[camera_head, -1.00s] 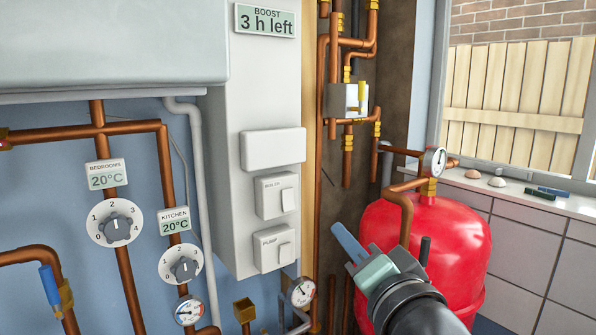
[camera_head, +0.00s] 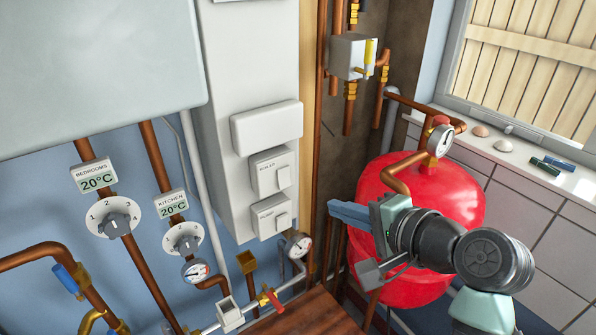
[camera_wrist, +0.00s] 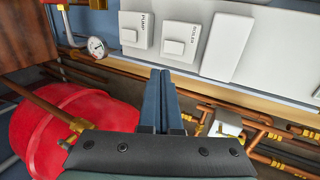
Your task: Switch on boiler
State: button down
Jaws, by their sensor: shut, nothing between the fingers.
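The boiler switch (camera_head: 270,174) is a white plate with a rocker, on the side of the tall white panel in the head view. It also shows in the wrist view (camera_wrist: 187,44), lettered BOILER. The similar PUMP switch (camera_head: 271,216) is just below it, and shows in the wrist view (camera_wrist: 136,32). My gripper (camera_head: 335,212) is shut and empty, in front of the red tank and to the right of the switches, apart from them. In the wrist view its blue fingers (camera_wrist: 162,78) are together and point toward the panel. The rocker's on or off position is unclear.
A red tank (camera_head: 440,190) with a gauge (camera_head: 441,141) stands behind my gripper. Copper pipes run beside the panel, with a valve box (camera_head: 350,56) higher up. A blank white cover (camera_head: 266,127) sits above the boiler switch. Two dials are at left.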

aim_at(285, 180)
jog(key=shift+s, duration=0.1)
jog(key=shift+a, duration=0.1)
jog(key=p+x, duration=0.1)
jog(key=x, duration=0.3)
jog(key=p+x, duration=0.1)
jog(key=x, duration=0.4)
jog(key=r+p+x, duration=0.1)
jog(key=x, duration=0.3)
jog(key=shift+w+a+f+p, duration=0.1)
jog(key=shift+w+a+p, duration=0.15)
jog(key=shift+w+p, duration=0.2)
jog(key=shift+w, duration=0.1)
jog(key=shift+f, duration=0.15)
jog(key=shift+w+a+r, duration=0.15)
jog(key=shift+w+r, duration=0.05)
jog(key=shift+r, duration=0.75)
jog(key=shift+f, duration=0.1)
